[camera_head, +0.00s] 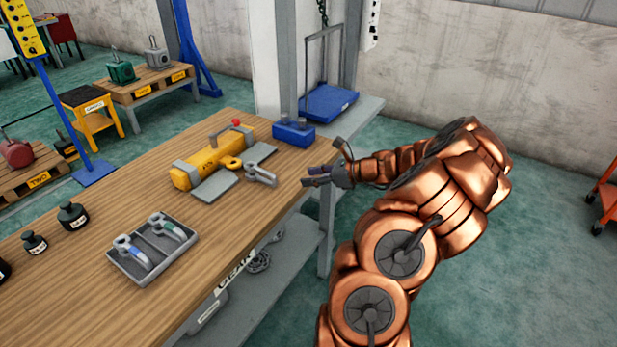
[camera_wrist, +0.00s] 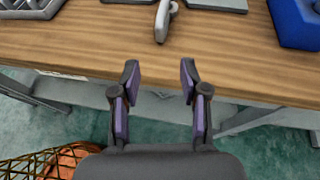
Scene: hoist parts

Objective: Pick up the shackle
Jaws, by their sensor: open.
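A loose grey shackle (camera_head: 262,175) lies on the wooden table (camera_head: 120,205) near its front edge, beside a yellow bar. Its near end shows at the top middle of the wrist view (camera_wrist: 163,22). My gripper (camera_head: 316,176) is open and empty, off the table's edge, to the right of the shackle in the head view. In the wrist view my gripper's fingers (camera_wrist: 160,78) stand apart, with the shackle beyond them, roughly in line with the gap. Two more shackles, one with a green mark (camera_head: 167,227) and one with a blue mark (camera_head: 131,251), lie in a grey divided tray (camera_head: 186,246).
A yellow bar (camera_head: 208,164) with a yellow eye and grey plates (camera_head: 215,187) lies close to the loose shackle. A blue block (camera_head: 293,134) is behind it; it also shows in the wrist view (camera_wrist: 296,22). Dark weights (camera_head: 72,216) stand at the left.

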